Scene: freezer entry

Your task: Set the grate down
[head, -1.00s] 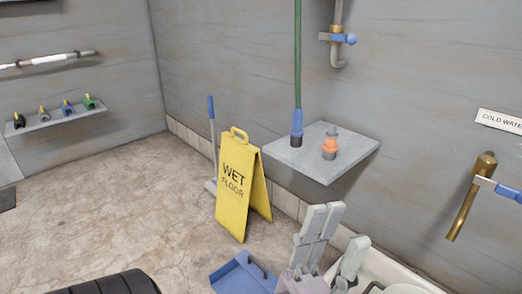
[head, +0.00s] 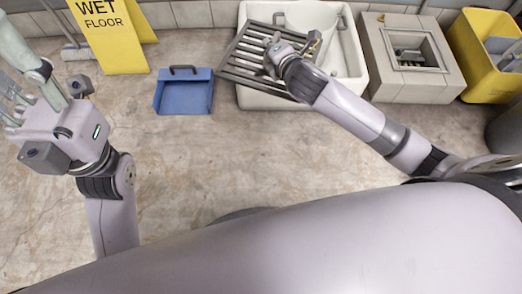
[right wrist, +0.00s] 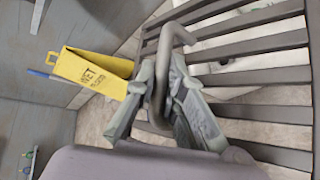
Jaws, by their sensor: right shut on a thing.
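The grate (head: 246,72) is a dark grey barred panel with a bent handle (right wrist: 165,62). In the head view it lies across the left part of the white basin (head: 347,45), turned at an angle, its left edge over the basin's rim. I cannot tell whether it touches the rim. My right gripper (head: 274,57) is shut on the grate's handle; the right wrist view shows its pale fingers (right wrist: 163,95) around the bar. My left gripper (head: 22,88) is at the left, away from the grate, its fingers spread apart with nothing seen between them.
A blue dustpan (head: 184,95) lies on the floor left of the basin. A yellow wet-floor sign (head: 105,40) stands farther left. A tiled block with a square recess (head: 408,70) and a yellow bin (head: 485,60) are to the right. The floor in front is clear.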

